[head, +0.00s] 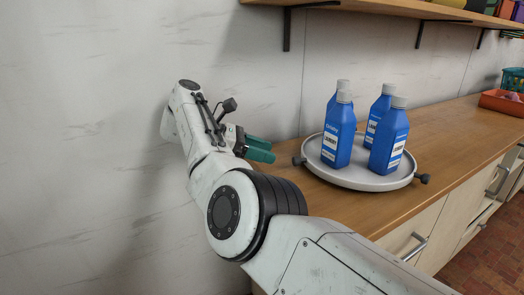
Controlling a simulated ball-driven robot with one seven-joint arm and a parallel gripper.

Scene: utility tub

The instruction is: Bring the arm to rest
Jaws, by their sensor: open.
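My gripper (260,150) shows in the head view at the end of my white arm, left of a round grey tray. Its green fingers point right, toward the tray, and lie above the left part of the wooden counter. The gripper is open, and I see nothing between its fingers. My arm reaches up from the lower right, bends at a large dark joint and runs close to the white wall. Part of the gripper is hidden behind its own wrist.
The round grey tray (345,177), with dark side knobs, holds several blue bottles (339,137) with grey caps. The wooden counter (440,135) is clear to the right, up to an orange bin (503,102). A shelf (400,9) hangs above on black brackets.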

